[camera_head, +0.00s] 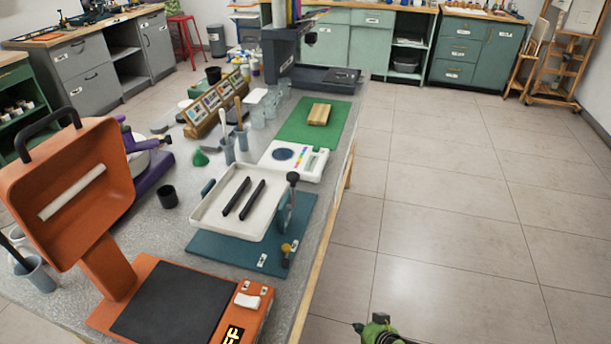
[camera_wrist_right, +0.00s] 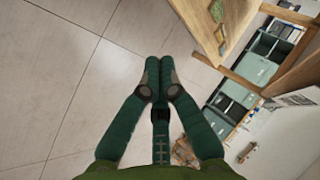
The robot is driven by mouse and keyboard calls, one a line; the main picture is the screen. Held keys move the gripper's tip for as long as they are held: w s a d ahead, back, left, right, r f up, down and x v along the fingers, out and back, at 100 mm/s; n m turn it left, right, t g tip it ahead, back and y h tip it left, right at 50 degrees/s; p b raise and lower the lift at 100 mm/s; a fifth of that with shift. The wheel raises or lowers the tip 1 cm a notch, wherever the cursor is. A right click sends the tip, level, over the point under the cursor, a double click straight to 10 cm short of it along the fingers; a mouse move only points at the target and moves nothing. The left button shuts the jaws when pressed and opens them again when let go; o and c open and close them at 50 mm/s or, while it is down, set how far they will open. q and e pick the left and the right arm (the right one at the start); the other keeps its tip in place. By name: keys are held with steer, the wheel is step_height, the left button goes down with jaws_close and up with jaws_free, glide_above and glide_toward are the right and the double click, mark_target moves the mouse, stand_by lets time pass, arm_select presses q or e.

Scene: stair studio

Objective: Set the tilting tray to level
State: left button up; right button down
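The white tilting tray (camera_head: 213,212) stands over a teal base plate (camera_head: 225,254) on the grey worktable. Two dark bars lie on it. The tray looks tilted relative to the base, though the exact angle is hard to tell. A post with a black knob (camera_head: 292,177) rises at its right side, and a small yellow knob (camera_head: 286,248) sits low near the front right. My right gripper (camera_head: 377,328) is at the bottom of the head view, right of the table and apart from the tray. In the right wrist view its green fingers (camera_wrist_right: 160,65) meet, empty. My left gripper is out of view.
An orange press (camera_head: 105,240) with a raised lid stands at the front left. A white scale-like device (camera_head: 312,163) and a green mat (camera_head: 300,130) lie behind the tray. Cups and tools crowd the left. The tiled floor (camera_head: 450,220) to the right is clear.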

steer(key=w+a+r+m+t+y+b, duration=0.1)
steer(key=w+a+r+m+t+y, duration=0.15)
steer(key=w+r, duration=0.9)
steer(key=w+a+r+t+y+b, duration=0.1)
steer(key=a+r+t+y, duration=0.15)
steer(key=r, duration=1.25)
steer(key=w+a+r+t+y+b, duration=0.15)
steer(key=r+y, duration=0.25)
steer(key=r, duration=1)
steer(key=r+p+x, duration=0.1)
steer(key=p+x, duration=0.1)
steer(key=x, duration=0.9)
arm_select(q)
steer(key=p, duration=0.2)
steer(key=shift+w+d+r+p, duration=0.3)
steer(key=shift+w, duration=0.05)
arm_select(e)
steer(key=shift+n, duration=0.35)
steer(key=s, duration=0.3)
steer(key=s+f, duration=0.1)
steer(key=shift+s+a, duration=0.25)
steer(key=shift+a, duration=0.15)
